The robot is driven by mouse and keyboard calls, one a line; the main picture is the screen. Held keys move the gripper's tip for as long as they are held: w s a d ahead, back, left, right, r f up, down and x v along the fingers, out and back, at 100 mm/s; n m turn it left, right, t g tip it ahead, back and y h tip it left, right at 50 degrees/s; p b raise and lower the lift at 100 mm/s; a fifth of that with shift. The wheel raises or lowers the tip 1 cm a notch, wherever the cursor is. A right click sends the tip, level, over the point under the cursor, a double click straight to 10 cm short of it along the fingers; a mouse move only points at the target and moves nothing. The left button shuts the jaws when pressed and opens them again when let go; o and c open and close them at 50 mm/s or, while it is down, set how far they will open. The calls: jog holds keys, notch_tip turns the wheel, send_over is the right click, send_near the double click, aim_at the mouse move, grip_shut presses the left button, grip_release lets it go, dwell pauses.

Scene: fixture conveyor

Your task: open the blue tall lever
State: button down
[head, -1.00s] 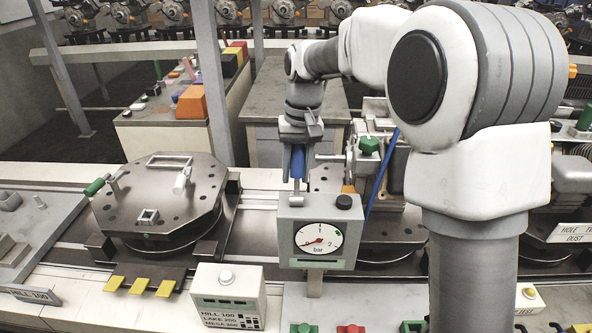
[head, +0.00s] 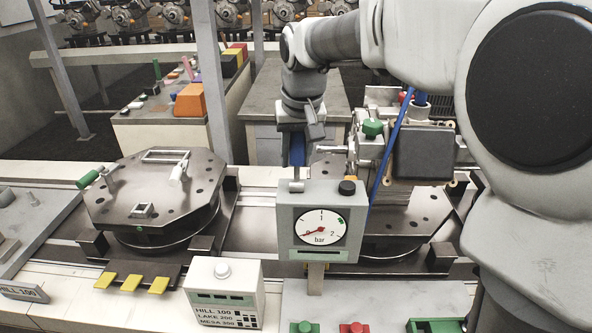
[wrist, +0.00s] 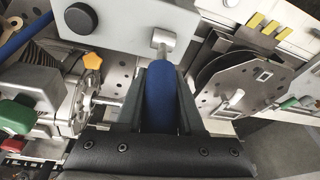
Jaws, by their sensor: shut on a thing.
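The blue tall lever (wrist: 160,92) stands between the two fingers of my gripper (wrist: 163,80) in the wrist view, and the fingers are shut on it. Its metal stem joins the grey gauge box (wrist: 120,22). In the head view the blue lever (head: 297,152) shows just above the gauge box (head: 285,222), with my gripper (head: 297,135) coming down on it from above. The fingers are partly hidden there. The round dial (head: 320,229) on the box has a red needle pointing to the lower left.
A metal fixture plate (head: 120,205) with a green-handled clamp (head: 88,179) stands to the left. A machine block with a green knob (head: 373,128) and a blue hose (head: 388,150) is close on the right of my gripper. A black knob (head: 347,187) tops the gauge box.

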aim_at(295, 165)
jog(key=s+t+b, duration=0.1)
jog(key=t+b, duration=0.1)
jog(key=b, duration=0.4)
jog(key=s+t+b, duration=0.2)
jog(key=t+b, duration=0.1)
jog(key=b, duration=0.3)
jog(key=shift+t, duration=0.3)
jog(key=b, duration=0.1)
jog(key=t+b, duration=0.1)
jog(key=b, duration=0.1)
jog(key=shift+s+r, duration=0.2)
jog(key=shift+s, duration=0.1)
jog(key=shift+a+b, duration=0.1)
jog(key=shift+b, duration=0.2)
jog(key=c, duration=0.5)
grip_release()
jog(key=shift+s+r, duration=0.15)
